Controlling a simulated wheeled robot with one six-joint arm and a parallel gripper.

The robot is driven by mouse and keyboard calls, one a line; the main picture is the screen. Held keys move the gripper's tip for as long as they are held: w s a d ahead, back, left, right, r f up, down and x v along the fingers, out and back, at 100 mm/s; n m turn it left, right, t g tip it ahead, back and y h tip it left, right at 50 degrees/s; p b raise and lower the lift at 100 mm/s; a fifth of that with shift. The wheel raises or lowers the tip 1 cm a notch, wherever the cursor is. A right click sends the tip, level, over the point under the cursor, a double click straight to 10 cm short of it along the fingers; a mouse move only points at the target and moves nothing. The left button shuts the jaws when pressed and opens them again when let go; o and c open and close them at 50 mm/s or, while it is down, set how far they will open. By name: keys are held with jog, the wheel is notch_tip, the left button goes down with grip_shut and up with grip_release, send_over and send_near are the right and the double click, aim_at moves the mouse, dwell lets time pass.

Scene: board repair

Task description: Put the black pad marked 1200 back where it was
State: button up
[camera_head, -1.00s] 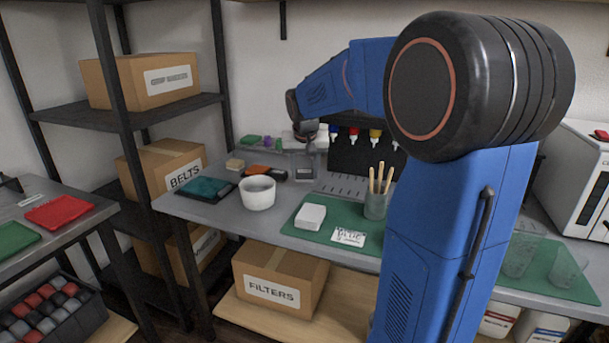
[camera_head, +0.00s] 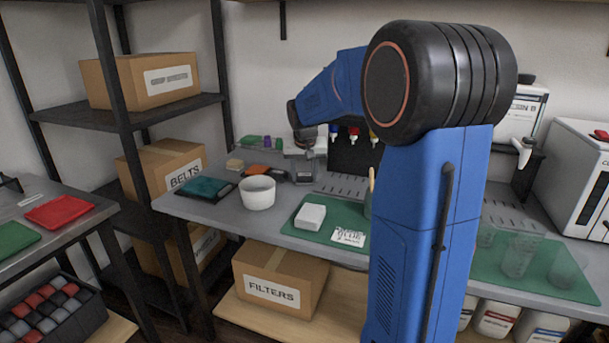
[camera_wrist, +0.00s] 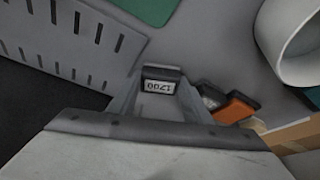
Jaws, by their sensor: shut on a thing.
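The black pad (camera_wrist: 162,78) shows in the wrist view with a pale label that appears upside down and seems to read 1200. My gripper (camera_wrist: 160,92) is shut on it, with a grey finger on each side. The pad is over or on the grey bench; I cannot tell if it touches. In the head view my gripper (camera_head: 305,152) points down at the back of the bench, left of the dark dispenser stand. An orange pad (camera_wrist: 235,109) and another dark pad (camera_wrist: 210,96) lie close beside it in the wrist view.
A white bowl (camera_head: 257,192) stands in front of the pads, and a teal tray (camera_head: 206,188) lies left. A slotted grey plate (camera_wrist: 65,35) is close by my gripper. A green mat (camera_head: 295,230) with a white box (camera_head: 310,216) lies to the right.

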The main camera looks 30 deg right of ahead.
jog(key=shift+f, duration=0.15)
jog(key=o, duration=0.8)
jog(key=v, duration=1.1)
jog(key=s+a+n, duration=0.2)
jog(key=s+a, duration=0.4)
jog(key=s, duration=0.4)
jog(key=s+a+f+n, duration=0.1)
jog(key=s+a+f, duration=0.2)
jog(key=s, duration=0.5)
jog(key=s+a+f+n+y, duration=0.1)
jog(key=s+a+f, duration=0.3)
jog(key=s, duration=0.4)
jog(key=s+a+f+n+y, duration=0.1)
jog(key=s+a+f+n, duration=0.1)
jog(key=s+f, duration=0.3)
jog(key=shift+s+a+f+t, duration=0.15)
jog(key=shift+s+a, duration=0.1)
jog(key=shift+s, duration=0.45)
jog(key=shift+s+a+f+t, duration=0.15)
jog(key=shift+s+a, duration=0.1)
jog(key=shift+s, duration=0.4)
jog(key=shift+s+a+f+t, duration=0.1)
jog(key=shift+s+a, duration=0.1)
jog(key=shift+s, duration=0.5)
